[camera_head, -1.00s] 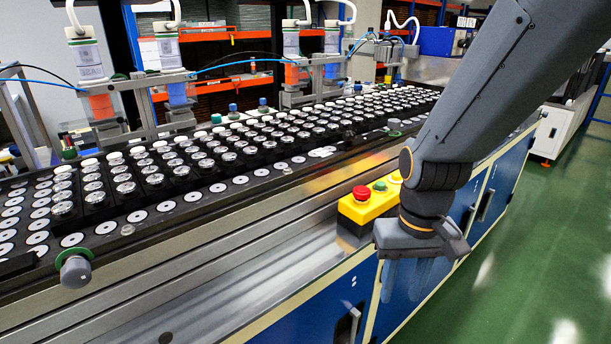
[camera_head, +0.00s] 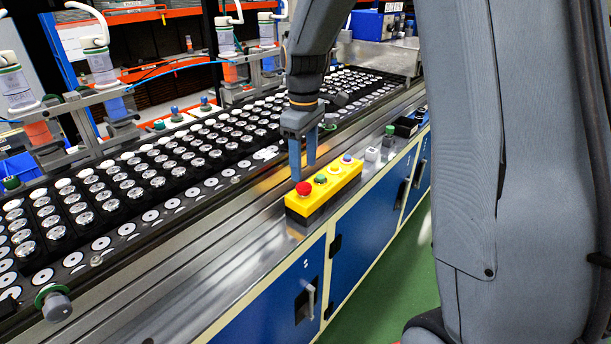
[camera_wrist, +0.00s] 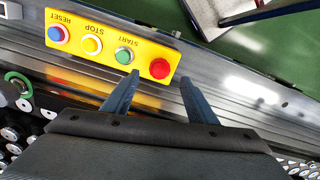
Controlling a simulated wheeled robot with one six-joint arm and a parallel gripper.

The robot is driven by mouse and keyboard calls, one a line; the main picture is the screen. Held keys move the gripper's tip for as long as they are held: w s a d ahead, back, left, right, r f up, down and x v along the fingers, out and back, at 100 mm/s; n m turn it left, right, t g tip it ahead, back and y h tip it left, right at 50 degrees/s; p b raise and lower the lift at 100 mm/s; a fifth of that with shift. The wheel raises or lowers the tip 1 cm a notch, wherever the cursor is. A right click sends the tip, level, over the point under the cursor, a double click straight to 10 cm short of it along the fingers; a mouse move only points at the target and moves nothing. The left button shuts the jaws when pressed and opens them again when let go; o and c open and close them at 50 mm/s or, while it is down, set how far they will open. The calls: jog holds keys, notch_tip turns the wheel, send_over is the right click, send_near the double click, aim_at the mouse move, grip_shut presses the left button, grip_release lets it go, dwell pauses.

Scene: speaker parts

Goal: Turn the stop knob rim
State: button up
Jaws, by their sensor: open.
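The red stop knob (camera_head: 303,188) sits at the near end of a yellow button box (camera_head: 329,191) on the bench edge. In the wrist view the round red knob (camera_wrist: 159,68) lies just ahead of the gap between my fingertips. My gripper (camera_head: 303,172) is open and empty, its two blue-grey fingers pointing down over the box's near end. In the wrist view my gripper (camera_wrist: 160,79) has one finger on each side of the knob's line. I cannot tell whether a fingertip touches the knob or how high it is above it.
A green START button (camera_wrist: 124,55), a yellow STOP button (camera_wrist: 91,45) and a blue RESET button (camera_wrist: 57,34) share the box. Trays of speaker parts (camera_head: 190,155) lie behind. A green-ringed grey knob (camera_head: 55,303) is at lower left.

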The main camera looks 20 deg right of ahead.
aim_at(304, 185)
notch_tip(304, 185, down, 6)
jog(key=shift+r+p, duration=0.15)
jog(key=shift+p, duration=0.5)
jog(key=shift+c, duration=0.5)
